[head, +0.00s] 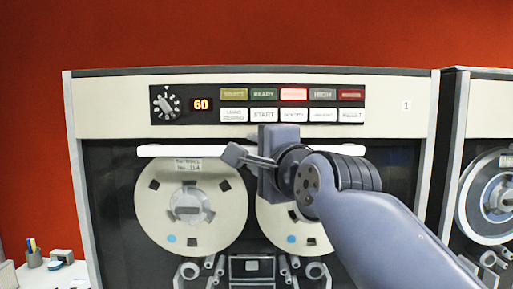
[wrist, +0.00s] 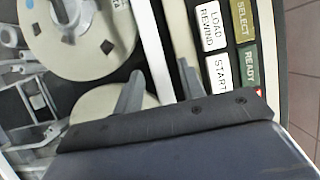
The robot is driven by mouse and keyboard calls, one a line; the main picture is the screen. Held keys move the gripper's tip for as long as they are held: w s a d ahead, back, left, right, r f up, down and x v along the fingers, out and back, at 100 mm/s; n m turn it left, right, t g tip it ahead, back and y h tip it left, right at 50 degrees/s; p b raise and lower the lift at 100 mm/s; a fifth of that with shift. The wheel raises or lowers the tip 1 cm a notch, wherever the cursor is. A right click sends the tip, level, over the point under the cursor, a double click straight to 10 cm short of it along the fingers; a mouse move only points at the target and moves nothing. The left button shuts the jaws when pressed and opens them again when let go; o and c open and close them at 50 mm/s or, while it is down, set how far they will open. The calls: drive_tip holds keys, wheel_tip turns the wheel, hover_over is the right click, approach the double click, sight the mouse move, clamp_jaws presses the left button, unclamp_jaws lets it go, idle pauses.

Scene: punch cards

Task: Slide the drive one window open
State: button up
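Drive one (head: 255,74) is the cream and grey tape cabinet marked "1", filling the middle of the head view. Its window (head: 116,215) is a clear pane over two tape reels. A white handle bar (head: 165,151) runs level along the window's top, just under the button panel; it shows as a slanting white strip in the wrist view (wrist: 152,40). My gripper (head: 248,158) is at the middle of the bar. In the wrist view its fingers (wrist: 157,88) are apart, one on each side of the bar, with gaps visible.
The button panel (head: 258,104) with lit buttons, a knob and a "60" display sits just above the bar. The left reel (head: 215,235) is behind the window. A second drive (head: 458,150) stands at right. A pen cup (head: 34,258) is on a white surface at left.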

drive_tip(key=shift+s+a, duration=0.1)
drive_tip(key=shift+a, duration=0.1)
clamp_jaws()
idle(0.5)
